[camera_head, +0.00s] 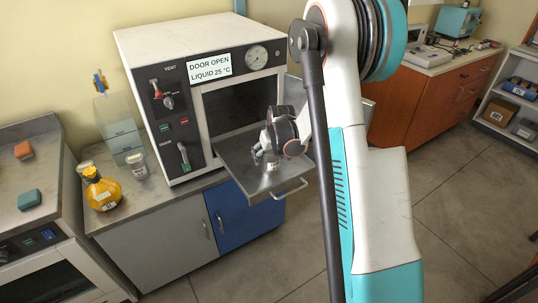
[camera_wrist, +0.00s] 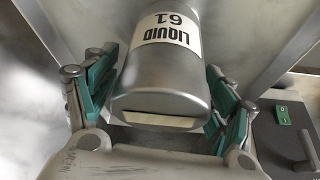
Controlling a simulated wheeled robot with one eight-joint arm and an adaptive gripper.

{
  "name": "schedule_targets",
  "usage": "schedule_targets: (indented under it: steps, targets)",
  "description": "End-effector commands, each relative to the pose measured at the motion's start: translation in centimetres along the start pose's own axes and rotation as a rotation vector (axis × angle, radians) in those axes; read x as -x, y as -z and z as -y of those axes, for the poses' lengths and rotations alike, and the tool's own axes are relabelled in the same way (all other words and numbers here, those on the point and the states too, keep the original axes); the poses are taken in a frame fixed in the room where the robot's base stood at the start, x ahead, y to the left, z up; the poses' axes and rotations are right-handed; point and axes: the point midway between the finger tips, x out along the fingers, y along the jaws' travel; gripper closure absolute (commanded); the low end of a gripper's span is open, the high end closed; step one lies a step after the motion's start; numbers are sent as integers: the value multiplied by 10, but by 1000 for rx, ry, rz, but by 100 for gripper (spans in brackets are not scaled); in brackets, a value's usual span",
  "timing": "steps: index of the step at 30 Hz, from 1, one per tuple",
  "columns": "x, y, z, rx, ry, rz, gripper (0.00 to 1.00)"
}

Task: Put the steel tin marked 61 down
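The steel tin marked 61 (camera_wrist: 162,72) is a grey metal cylinder with a white label reading LIQUID 61. My gripper (camera_wrist: 163,72) has its green-padded fingers on both sides of the tin, close against it, and looks shut on it. In the head view my gripper (camera_head: 266,156) is over the pulled-out metal shelf (camera_head: 245,176) of the incubator. The tin (camera_head: 273,164) shows there as a small upright shape under my wrist, at or just above the shelf. Whether its base touches the shelf is hard to tell.
The white incubator (camera_head: 182,64) stands open, its sign reading DOOR OPEN LIQUID 25 °C. A yellow flask (camera_head: 103,193), a white-lidded jar (camera_head: 138,165) and a clear container (camera_head: 121,135) stand left of it. The shelf has a front handle (camera_head: 290,190) and bare room around the tin.

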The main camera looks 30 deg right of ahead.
Motion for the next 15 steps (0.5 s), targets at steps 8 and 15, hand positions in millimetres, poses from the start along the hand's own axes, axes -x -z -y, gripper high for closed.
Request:
schedule_targets:
  steps: [8, 15]
  targets:
    - [2, 1, 0, 0, 0, 0, 23]
    - [35, 2, 0, 0, 0, 0, 23]
